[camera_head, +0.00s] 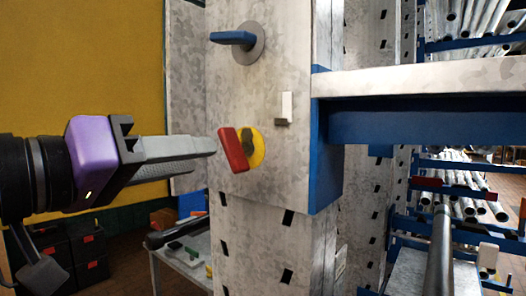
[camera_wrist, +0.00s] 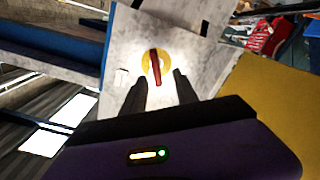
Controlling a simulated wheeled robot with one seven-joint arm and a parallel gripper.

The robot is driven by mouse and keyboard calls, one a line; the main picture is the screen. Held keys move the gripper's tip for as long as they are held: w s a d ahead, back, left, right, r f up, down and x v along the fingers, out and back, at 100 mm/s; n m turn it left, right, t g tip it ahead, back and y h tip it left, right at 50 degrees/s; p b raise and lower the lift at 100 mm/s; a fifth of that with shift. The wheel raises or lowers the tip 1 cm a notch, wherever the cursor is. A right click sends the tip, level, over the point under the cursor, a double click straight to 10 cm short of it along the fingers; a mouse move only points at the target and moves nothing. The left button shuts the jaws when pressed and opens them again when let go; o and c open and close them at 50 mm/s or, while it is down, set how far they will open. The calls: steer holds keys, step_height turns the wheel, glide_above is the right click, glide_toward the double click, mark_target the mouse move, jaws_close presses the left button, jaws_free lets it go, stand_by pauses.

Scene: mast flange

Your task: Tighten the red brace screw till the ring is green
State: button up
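The red brace screw (camera_head: 233,150) has a flat red handle standing out from a mast plate, slightly tilted in the head view. A ring around its base is yellow (camera_head: 257,148), with a dark grey part at its centre. My gripper (camera_head: 214,146) points at the handle from the left, its tips just short of it. In the wrist view my gripper (camera_wrist: 159,76) is open. The red handle (camera_wrist: 154,63) shows between and beyond the two fingertips, with no visible contact. The yellow ring (camera_wrist: 146,57) shows behind it.
A blue handle on a grey disc (camera_head: 251,46) sits higher on the plate. A small white bracket (camera_head: 284,108) juts out to the right. A blue beam (camera_head: 420,121) runs right from the mast. A bench (camera_head: 186,267) stands below; pipe racks (camera_head: 470,195) are at right.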

mark_target(226, 151)
steer(key=shift+w+d, duration=0.2)
steer(key=shift+d, duration=0.15)
steer(key=shift+r+m, duration=0.1)
steer(key=shift+m, duration=0.2)
steer(key=shift+w+d, duration=0.3)
steer(key=shift+d, duration=0.1)
steer(key=shift+x, duration=2.9)
steer(key=shift+w+d, duration=0.1)
steer(key=shift+w, duration=0.05)
steer(key=shift+c, duration=0.5)
jaws_close()
